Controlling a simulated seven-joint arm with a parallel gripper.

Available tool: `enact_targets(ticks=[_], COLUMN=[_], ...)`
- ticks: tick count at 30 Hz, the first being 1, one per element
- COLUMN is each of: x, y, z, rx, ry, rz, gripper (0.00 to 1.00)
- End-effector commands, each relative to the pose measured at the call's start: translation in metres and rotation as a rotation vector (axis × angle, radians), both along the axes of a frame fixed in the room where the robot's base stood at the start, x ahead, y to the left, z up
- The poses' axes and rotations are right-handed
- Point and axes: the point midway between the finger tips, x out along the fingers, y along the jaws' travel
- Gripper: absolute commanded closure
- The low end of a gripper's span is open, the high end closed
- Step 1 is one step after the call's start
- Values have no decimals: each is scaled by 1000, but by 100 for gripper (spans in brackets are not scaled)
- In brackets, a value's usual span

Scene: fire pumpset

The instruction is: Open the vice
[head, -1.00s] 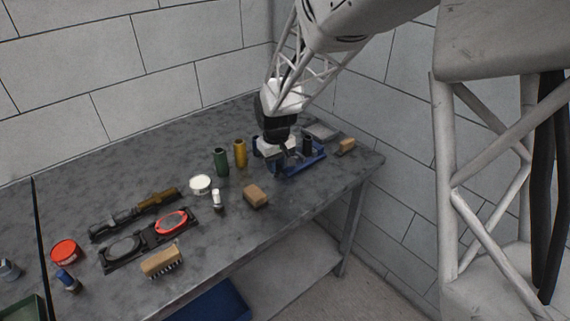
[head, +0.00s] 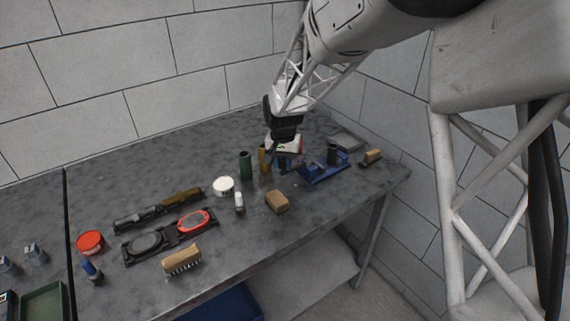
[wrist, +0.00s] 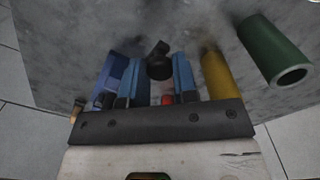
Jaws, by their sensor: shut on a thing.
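The blue vice (head: 326,170) stands near the right end of the grey workbench in the head view. A dark cylinder (head: 332,153) stands upright at it. A blue part of the vice (wrist: 108,78) lies left of the fingers.
A yellow cylinder (wrist: 218,74) and a green cylinder (wrist: 274,52) stand close to the right of my fingers in the wrist view. A wooden block (head: 277,201) and a white tin (head: 223,186) are nearer the front. A small brush (head: 372,156) lies right of the vice.

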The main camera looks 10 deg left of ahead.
Motion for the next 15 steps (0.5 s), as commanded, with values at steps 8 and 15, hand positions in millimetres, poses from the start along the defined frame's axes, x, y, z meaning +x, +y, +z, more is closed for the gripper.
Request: enact_targets(ticks=[8, 15], x=[2, 2], y=[2, 1], z=[1, 1], rx=[2, 2], ry=[-3, -4], rz=[-7, -6], gripper=[100, 55])
